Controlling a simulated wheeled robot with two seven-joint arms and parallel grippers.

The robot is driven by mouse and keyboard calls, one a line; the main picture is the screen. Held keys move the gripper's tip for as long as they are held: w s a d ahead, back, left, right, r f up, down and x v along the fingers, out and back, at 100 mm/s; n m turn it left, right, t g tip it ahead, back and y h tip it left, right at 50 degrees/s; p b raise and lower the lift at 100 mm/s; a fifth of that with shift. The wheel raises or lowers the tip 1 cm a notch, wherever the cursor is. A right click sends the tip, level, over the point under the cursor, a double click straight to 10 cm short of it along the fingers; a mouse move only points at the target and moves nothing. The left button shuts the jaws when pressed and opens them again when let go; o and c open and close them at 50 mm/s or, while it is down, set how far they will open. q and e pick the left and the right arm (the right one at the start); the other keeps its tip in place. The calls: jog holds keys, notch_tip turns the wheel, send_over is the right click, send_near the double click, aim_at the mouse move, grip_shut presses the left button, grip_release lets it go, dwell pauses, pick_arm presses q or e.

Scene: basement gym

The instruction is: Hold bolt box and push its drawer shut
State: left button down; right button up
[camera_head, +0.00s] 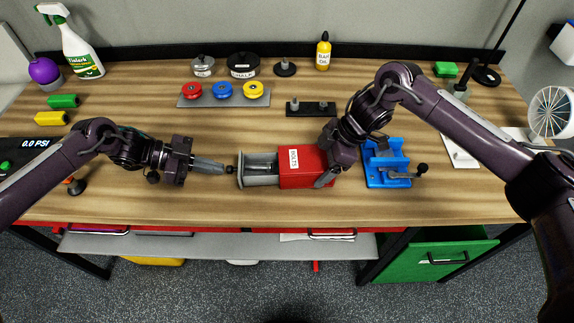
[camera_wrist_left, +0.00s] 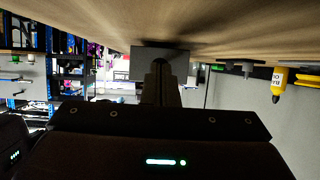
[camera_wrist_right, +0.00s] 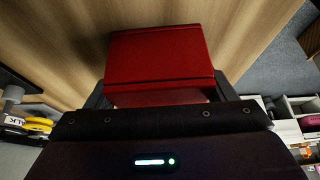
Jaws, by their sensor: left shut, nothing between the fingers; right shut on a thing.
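The red bolt box (camera_head: 300,178), with a white BOLTS label, lies on the wooden bench near its middle. Its grey drawer (camera_head: 259,180) sticks out to the left. My right gripper (camera_head: 327,174) is shut on the box's right end; the red box also shows between its fingers in the right wrist view (camera_wrist_right: 160,58). My left gripper (camera_head: 222,169) is shut and empty, its tips at the small dark knob (camera_head: 231,169) on the drawer front. Whether they touch it is hard to tell. In the left wrist view, the grey drawer front (camera_wrist_left: 147,62) stands right before the fingers.
A blue vise (camera_head: 387,165) stands just right of the box. The bench's front strip is clear.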

aim_at(229, 167)
pick_arm(q)
jog(key=shift+w+d, duration=0.15)
jog(key=shift+d, duration=2.15)
jog(key=shift+w+d, duration=0.1)
jog(key=shift+d, duration=2.2)
jog(key=shift+a, duration=0.2)
jog(key=shift+s+a, duration=0.15)
jog(key=shift+a, duration=2.75)
pick_arm(e)
jog(key=o, duration=1)
jog(key=shift+r, duration=0.1)
jog(key=v, duration=1.1)
jog(key=shift+d+r, duration=0.2)
jog(key=shift+r, duration=0.15)
